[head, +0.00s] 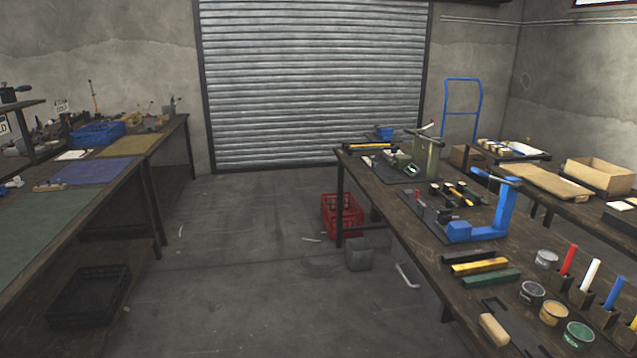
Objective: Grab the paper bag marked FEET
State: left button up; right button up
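I cannot make out a paper bag with a readable FEET mark. A flat tan object (540,181), possibly a paper bag or a board, lies on the far right table; no lettering shows on it. Neither of my grippers is in view.
The right bench (415,218) holds a blue press (499,212), a green press (427,153), tins and coloured bars. An open cardboard box (599,175) stands at far right. The left bench (148,160) holds a blue crate (98,134). A red crate (342,216) is on the floor; the aisle between is mostly clear.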

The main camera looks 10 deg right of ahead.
aim_at(502, 153)
jog(key=i, duration=7.75)
jog(key=i+z, duration=0.25)
jog(key=i, duration=0.25)
jog(key=i+j+z, duration=0.2)
jog(key=i, duration=0.25)
jog(key=i+j+z, duration=0.25)
jog(key=i, duration=0.25)
jog(key=i+j+z, duration=0.2)
jog(key=i, duration=0.25)
jog(key=i+l+z, duration=0.3)
jog(key=z, duration=0.15)
jog(key=i+l+z, duration=0.1)
jog(key=i+z, duration=0.85)
jog(key=i+j+z, duration=0.1)
jog(key=i+z, duration=0.2)
jog(key=z, duration=0.15)
jog(key=i, duration=1)
jog(key=i+l+u, duration=0.15)
jog(key=i, duration=0.8)
jog(key=i+z, duration=0.1)
jog(key=i, duration=0.55)
jog(key=i+z, duration=0.1)
jog(key=i, duration=0.55)
jog(key=i+j+z, duration=0.1)
jog(key=i, duration=0.55)
jog(key=j, duration=0.1)
